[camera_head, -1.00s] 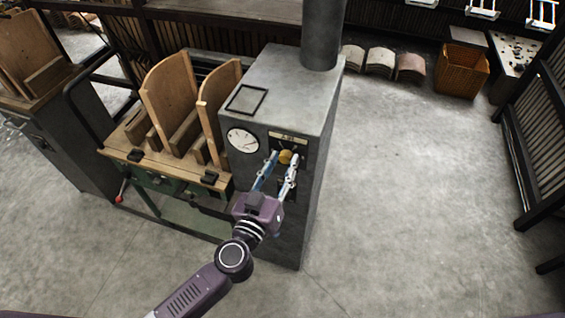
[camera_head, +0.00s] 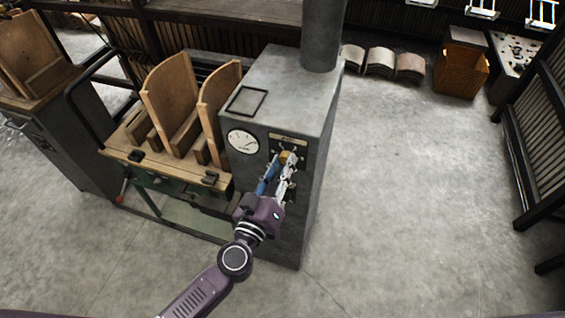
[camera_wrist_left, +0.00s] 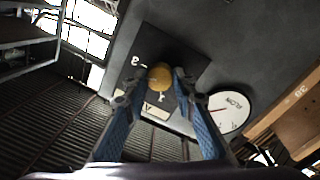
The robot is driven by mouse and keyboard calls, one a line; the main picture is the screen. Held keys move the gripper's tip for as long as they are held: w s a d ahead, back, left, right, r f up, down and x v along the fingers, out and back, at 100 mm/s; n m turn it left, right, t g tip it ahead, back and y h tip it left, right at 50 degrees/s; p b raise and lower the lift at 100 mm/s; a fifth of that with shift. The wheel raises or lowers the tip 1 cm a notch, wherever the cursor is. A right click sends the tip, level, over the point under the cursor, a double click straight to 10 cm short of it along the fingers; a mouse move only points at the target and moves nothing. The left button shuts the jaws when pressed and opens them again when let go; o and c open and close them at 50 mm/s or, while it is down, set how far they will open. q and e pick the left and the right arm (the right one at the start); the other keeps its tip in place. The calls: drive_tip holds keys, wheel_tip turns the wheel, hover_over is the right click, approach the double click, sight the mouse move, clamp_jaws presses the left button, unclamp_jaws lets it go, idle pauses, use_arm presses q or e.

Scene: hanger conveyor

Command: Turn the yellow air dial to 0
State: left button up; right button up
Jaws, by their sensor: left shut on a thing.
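The yellow air dial (camera_head: 286,156) sits on a dark plate on the front of a grey metal cabinet (camera_head: 262,195). It also shows as a round yellow knob in the left wrist view (camera_wrist_left: 160,76), with white markings on the plate around it. My left gripper (camera_head: 284,160) is at the dial, shut on it with one finger on each side. In the left wrist view its blue fingers (camera_wrist_left: 158,84) flank the knob. The dial's exact setting cannot be read. My right gripper is not in view.
A round white gauge (camera_head: 242,141) is left of the dial and shows in the wrist view (camera_wrist_left: 229,113). A wooden-topped bench with curved wooden boards (camera_head: 172,105) adjoins the cabinet on the left. An orange basket (camera_head: 461,70) stands far right. The floor on the right (camera_head: 410,190) is clear.

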use_arm(q)
drive_tip(key=n, duration=0.7)
drive_tip(key=shift+f+n+b, duration=0.15)
drive_tip(key=shift+n+b, duration=0.15)
drive_tip(key=shift+b, duration=0.1)
drive_tip(key=n+b, duration=0.1)
drive_tip(key=n, duration=0.4)
drive_tip(key=shift+t+y, duration=0.3)
drive_tip(key=shift+y, duration=0.1)
drive_tip(key=shift+s+d+n+y+b, duration=0.15)
drive_tip(key=shift+n+y, duration=0.1)
drive_tip(key=shift+n, duration=4.1)
drive_tip(key=shift+w+n+y+b, duration=0.15)
drive_tip(key=shift+n+y, duration=0.1)
drive_tip(key=shift+n, duration=4.1)
drive_tip(key=shift+s+f, duration=0.1)
drive_tip(key=o, duration=1.2)
drive_tip(key=shift+c, duration=0.2)
